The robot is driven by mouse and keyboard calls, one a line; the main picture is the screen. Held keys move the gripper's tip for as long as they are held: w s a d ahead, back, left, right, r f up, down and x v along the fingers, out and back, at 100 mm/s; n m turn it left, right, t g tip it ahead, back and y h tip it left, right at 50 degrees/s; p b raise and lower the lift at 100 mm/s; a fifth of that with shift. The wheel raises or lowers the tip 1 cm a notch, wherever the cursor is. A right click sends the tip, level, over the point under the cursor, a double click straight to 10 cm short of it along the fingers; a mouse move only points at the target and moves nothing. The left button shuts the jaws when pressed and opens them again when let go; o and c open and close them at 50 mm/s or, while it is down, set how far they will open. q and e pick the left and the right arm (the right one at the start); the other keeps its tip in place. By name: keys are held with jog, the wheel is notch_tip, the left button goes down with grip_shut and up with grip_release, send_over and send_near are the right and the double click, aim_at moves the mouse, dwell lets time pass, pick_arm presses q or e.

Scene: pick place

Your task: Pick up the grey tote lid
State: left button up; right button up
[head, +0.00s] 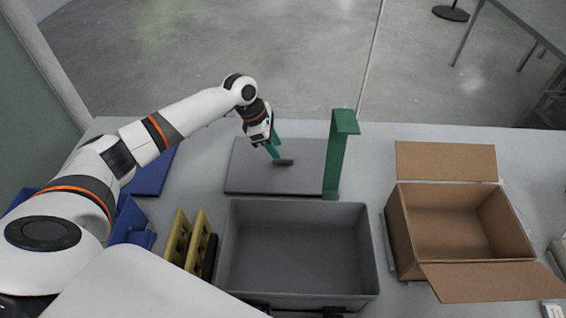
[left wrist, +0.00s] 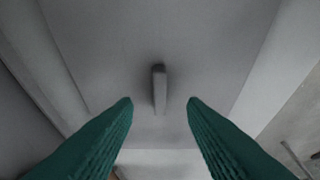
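The grey tote lid (head: 250,180) lies flat on the table behind the open grey tote (head: 298,246). A dark bar handle (head: 284,162) stands on the lid. My left gripper (head: 276,155) is over the lid at the handle, pointing down. In the left wrist view the teal fingers (left wrist: 160,102) are apart, with the handle (left wrist: 160,88) between and beyond their tips and clear space on both sides. The lid's surface (left wrist: 110,50) fills much of that view. My right gripper is not in view.
A green upright post (head: 338,155) stands at the lid's right edge. An open cardboard box (head: 455,225) is on the right. Yellow parts (head: 178,238) and blue bins (head: 150,175) are on the left. The table (head: 375,165) is bare between post and box.

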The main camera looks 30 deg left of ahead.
aim_at(283, 158)
pick_arm(q)
jog(key=x, duration=0.4)
jog(key=shift+d+f, duration=0.15)
jog(key=shift+f, duration=0.15)
jog(key=shift+r, duration=0.1)
grip_shut()
